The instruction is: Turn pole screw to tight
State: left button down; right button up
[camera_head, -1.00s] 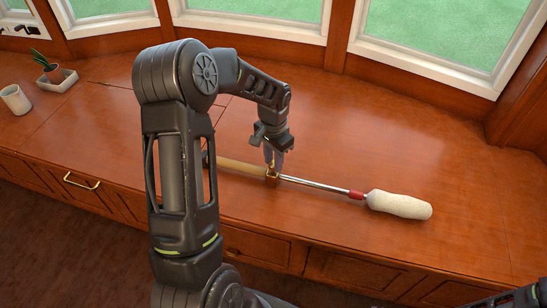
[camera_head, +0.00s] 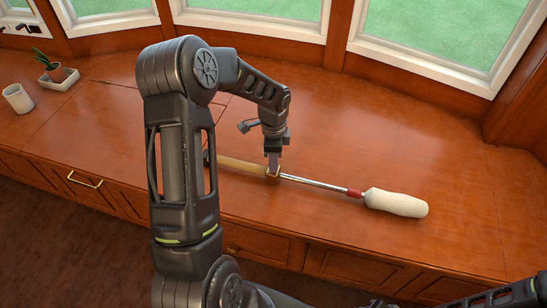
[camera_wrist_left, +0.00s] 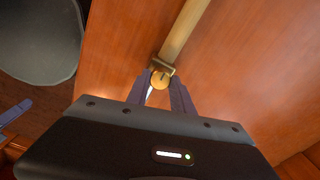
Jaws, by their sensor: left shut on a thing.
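The pole lies on the wooden counter, with a tan handle tube (camera_head: 240,166), a thin metal rod (camera_head: 315,184), a red collar (camera_head: 354,193) and a cream, fluffy head (camera_head: 396,203). A brass collar with the pole screw sits where the tube meets the rod. The round brass screw head (camera_wrist_left: 162,78) shows in the left wrist view, between the fingertips. My left gripper (camera_head: 273,168) points down from above and is shut on the screw. Its fingers partly hide the screw in the head view. My right gripper is not in view.
A white cup (camera_head: 17,98) and a small potted plant (camera_head: 54,72) in a pale tray (camera_head: 62,80) stand at the far left. Windows border the back. The counter (camera_head: 410,130) is clear behind and right of the pole. Drawers line its front.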

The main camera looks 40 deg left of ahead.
pick_arm(q)
jog(key=shift+s, duration=0.1)
dwell(0.4)
jog(key=c, duration=1.1)
grip_release()
jog(key=shift+r, duration=0.1)
notch_tip(320, 180, up, 8)
jog(key=shift+f+p, duration=0.2)
jog(key=shift+p, duration=0.15)
